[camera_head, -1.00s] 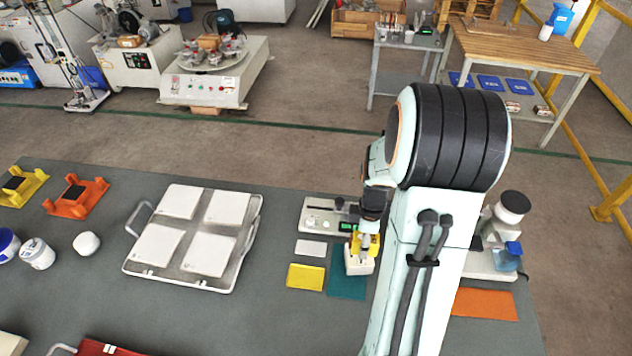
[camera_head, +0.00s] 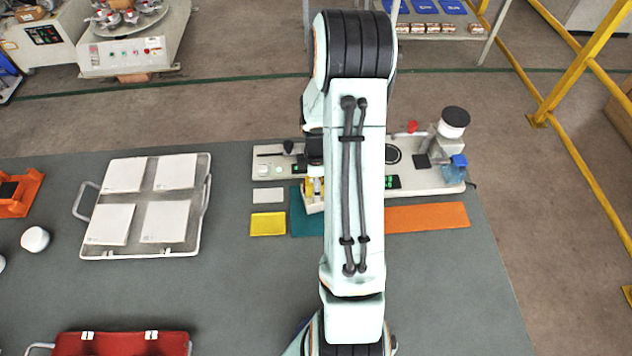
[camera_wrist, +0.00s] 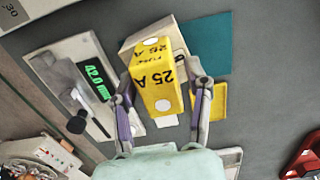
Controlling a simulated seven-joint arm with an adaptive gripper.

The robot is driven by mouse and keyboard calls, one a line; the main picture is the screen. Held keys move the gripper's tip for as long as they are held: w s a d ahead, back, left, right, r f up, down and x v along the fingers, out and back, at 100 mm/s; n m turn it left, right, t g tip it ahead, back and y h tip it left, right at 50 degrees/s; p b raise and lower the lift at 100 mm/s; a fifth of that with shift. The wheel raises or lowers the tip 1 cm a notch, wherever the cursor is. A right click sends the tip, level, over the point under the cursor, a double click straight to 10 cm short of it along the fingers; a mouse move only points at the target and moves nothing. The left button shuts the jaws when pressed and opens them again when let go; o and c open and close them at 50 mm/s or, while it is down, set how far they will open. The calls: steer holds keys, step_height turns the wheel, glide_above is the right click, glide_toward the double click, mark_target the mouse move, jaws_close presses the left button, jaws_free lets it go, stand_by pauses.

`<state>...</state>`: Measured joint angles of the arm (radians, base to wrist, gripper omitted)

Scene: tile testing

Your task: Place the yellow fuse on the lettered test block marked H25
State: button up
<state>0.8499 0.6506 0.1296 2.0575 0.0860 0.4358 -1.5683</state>
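The yellow fuse (camera_wrist: 157,75), marked "25 A", is between the two fingers of my gripper (camera_wrist: 160,84) in the wrist view. The fingers lie against its two sides and look shut on it. A cream block (camera_wrist: 132,46) is under the fuse, partly covered by it; its lettering cannot be read, so I cannot tell whether it is H25. In the head view the fuse (camera_head: 308,187) is a small yellow patch by my arm, and the cream block (camera_head: 313,208) shows just below it. I cannot tell whether the fuse rests on the block or hangs slightly above.
A meter with a green display (camera_wrist: 97,83) stands close behind. A white tile tray (camera_head: 146,203) is left.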

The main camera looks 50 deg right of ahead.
step_height(320, 180, up, 11)
steer(key=shift+r, duration=0.15)
steer(key=a+r+m, duration=0.3)
steer(key=a+r, duration=0.3)
steer(key=a, duration=0.6)
steer(key=s+a+r+m, duration=0.2)
steer(key=s+a+m, duration=0.2)
steer(key=s+a, duration=0.8)
steer(key=shift+a+r+m+y, duration=0.15)
steer(key=shift+a+m+y, duration=0.25)
steer(key=shift+a, duration=0.1)
steer(key=shift+s, duration=0.1)
